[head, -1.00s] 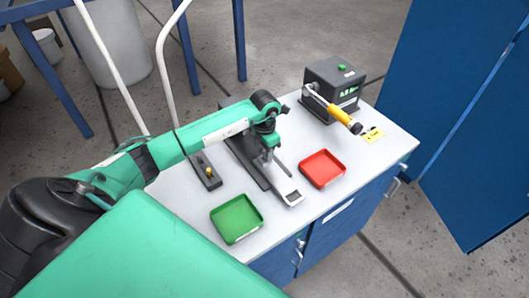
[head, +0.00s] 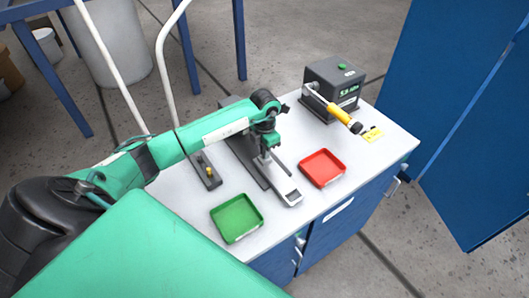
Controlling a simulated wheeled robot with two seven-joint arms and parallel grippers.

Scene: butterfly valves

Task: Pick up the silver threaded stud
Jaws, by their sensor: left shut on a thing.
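My left gripper (head: 264,160) points down over the dark fixture (head: 247,150) in the middle of the white worktop. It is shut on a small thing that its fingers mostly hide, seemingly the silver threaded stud. I cannot make out the stud's threads at this size. My right gripper does not show.
A green tray (head: 237,236) stands at the front left and a red tray (head: 322,184) to the right of the gripper. A small dark block with a yellow knob (head: 206,170) lies left of the fixture.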

